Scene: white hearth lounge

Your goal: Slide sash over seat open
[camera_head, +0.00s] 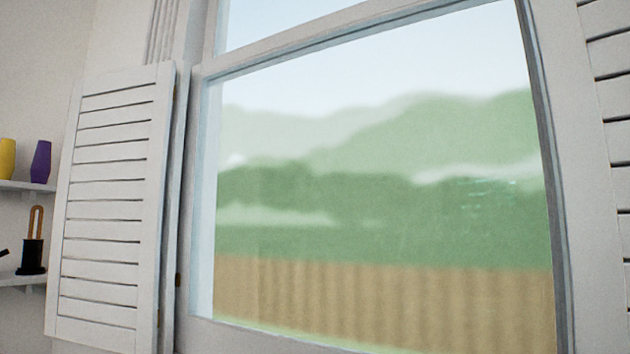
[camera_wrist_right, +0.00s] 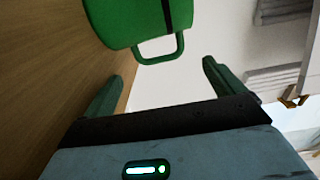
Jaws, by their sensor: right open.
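A large white-framed window fills the middle of the head view. Its lower sash (camera_head: 300,42) has a white rail across the top, just under an upper pane, and its glass shows blurred green hills. I see no gap at its bottom edge, which is partly cut off by the frame. No seat shows in the head view. Neither gripper shows in the head view. In the right wrist view my right gripper (camera_wrist_right: 163,72) is open, its two green fingers apart with nothing between them. It is apart from the sash as far as I can see.
Louvred white shutters stand folded open at the left (camera_head: 110,200) and right (camera_head: 610,100) of the window. Shelves at far left hold a yellow vase (camera_head: 7,158) and a purple vase (camera_head: 41,162). In the wrist view, a green handled object (camera_wrist_right: 135,20) lies beyond the fingers, beside a wooden surface (camera_wrist_right: 50,60).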

